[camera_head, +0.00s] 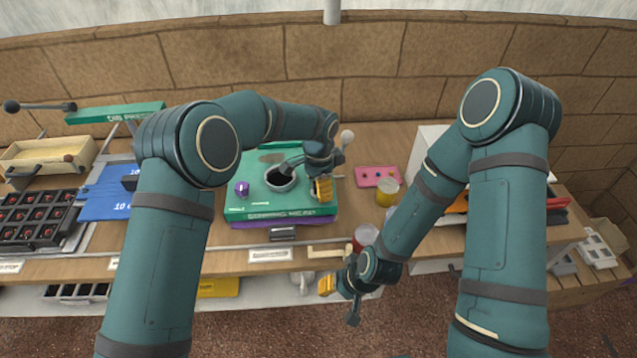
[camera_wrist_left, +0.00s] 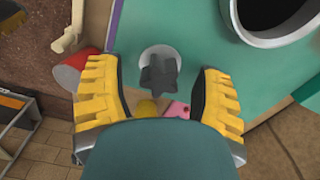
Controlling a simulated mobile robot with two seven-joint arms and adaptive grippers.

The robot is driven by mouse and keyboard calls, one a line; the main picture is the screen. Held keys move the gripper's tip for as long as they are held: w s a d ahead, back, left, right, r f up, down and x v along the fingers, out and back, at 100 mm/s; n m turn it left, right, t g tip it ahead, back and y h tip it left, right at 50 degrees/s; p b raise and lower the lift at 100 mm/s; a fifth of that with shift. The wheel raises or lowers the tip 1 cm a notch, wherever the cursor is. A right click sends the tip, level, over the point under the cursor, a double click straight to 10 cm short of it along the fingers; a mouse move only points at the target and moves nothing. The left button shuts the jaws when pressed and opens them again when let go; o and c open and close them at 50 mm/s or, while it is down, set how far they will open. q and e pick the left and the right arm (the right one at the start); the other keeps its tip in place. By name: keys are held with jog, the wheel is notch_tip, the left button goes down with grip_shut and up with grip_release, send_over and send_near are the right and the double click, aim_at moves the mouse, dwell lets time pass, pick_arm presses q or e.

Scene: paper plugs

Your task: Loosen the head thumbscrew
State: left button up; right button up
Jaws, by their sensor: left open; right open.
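A dark star-shaped knob (camera_wrist_left: 160,78), which looks like the thumbscrew, stands on a pale round base on the green machine top in the left wrist view. In the head view my left gripper hides it. My left gripper (camera_head: 322,188) is open at the front right part of the green machine (camera_head: 245,211). Its yellow fingers stand to either side of the knob in the wrist view, with visible gaps and nothing gripped. My right gripper (camera_head: 328,285) is open and empty, low in front of the bench edge.
A round dark-mouthed opening (camera_head: 281,178) and a purple knob (camera_head: 242,188) are on the green machine. A pink plate (camera_head: 377,171), a yellow jar (camera_head: 387,193) and a red jar (camera_head: 365,237) stand to its right. A blue board (camera_head: 107,200) lies left.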

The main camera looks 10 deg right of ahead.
pick_arm(q)
jog(key=shift+r, duration=0.15)
jog(key=shift+r+p, duration=1.15)
jog(key=shift+r, duration=0.75)
jog(key=shift+r+p, duration=1.25)
jog(key=shift+r, duration=0.8)
jog(key=shift+f, duration=0.1)
notch_tip(320, 180, up, 12)
